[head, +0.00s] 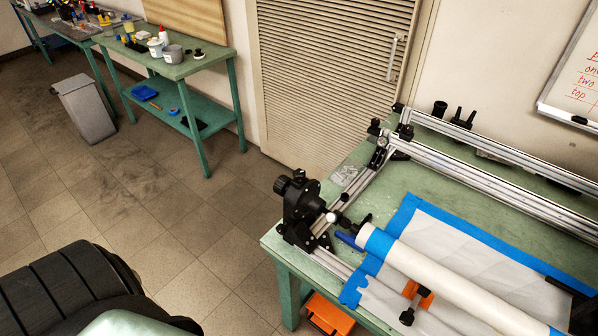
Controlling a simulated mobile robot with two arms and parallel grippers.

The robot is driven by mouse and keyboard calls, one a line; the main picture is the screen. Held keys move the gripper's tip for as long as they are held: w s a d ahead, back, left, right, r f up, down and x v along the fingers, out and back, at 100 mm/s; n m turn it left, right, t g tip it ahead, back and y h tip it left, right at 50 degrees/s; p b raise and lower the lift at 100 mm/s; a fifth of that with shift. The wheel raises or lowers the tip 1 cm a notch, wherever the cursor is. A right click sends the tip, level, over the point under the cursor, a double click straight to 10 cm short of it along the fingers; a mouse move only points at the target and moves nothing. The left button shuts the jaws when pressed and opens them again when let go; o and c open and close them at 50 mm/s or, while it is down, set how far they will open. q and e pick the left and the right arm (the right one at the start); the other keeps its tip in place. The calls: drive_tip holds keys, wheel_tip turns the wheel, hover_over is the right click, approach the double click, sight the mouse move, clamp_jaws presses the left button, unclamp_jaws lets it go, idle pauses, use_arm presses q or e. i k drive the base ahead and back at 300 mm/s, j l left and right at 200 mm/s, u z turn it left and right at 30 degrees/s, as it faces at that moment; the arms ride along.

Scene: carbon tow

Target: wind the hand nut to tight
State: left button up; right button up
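A winding machine stands on the green workbench (272,243). Its black headstock (303,208) is at the bench's left end. A round black knob (281,185) sticks out on the headstock's left side, and a small white ball (331,217) shows on its right side. A white tube (440,270) with a blue tape band (379,243) runs from near the headstock to the lower right. I cannot tell for sure which part is the hand nut, or how tight it is. Neither of my grippers is in view.
Blue-edged white sheeting (405,215) lies under the tube. A black-and-orange tool (408,316) is beside the tube. Metal rails (500,165) run along the bench's back. An orange box (328,315) sits below. Open floor (150,215) lies left, towards a grey bin (85,108) and another bench (205,66).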

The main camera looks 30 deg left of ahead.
sight(282, 185)
drive_tip(key=j+z, duration=0.1)
drive_tip(key=j, duration=0.35)
drive_tip(key=k+j+z, duration=0.1)
drive_tip(key=j, duration=0.3)
drive_tip(key=j+z, duration=0.1)
drive_tip(key=j, duration=0.3)
drive_tip(key=k+j, duration=0.15)
drive_tip(key=j, duration=0.3)
drive_tip(key=j+z, duration=0.15)
drive_tip(key=j, duration=0.25)
drive_tip(key=k+j+z, duration=0.1)
drive_tip(key=j, duration=0.3)
drive_tip(key=k+j+z, duration=0.1)
drive_tip(key=j, duration=0.3)
drive_tip(key=k, duration=0.1)
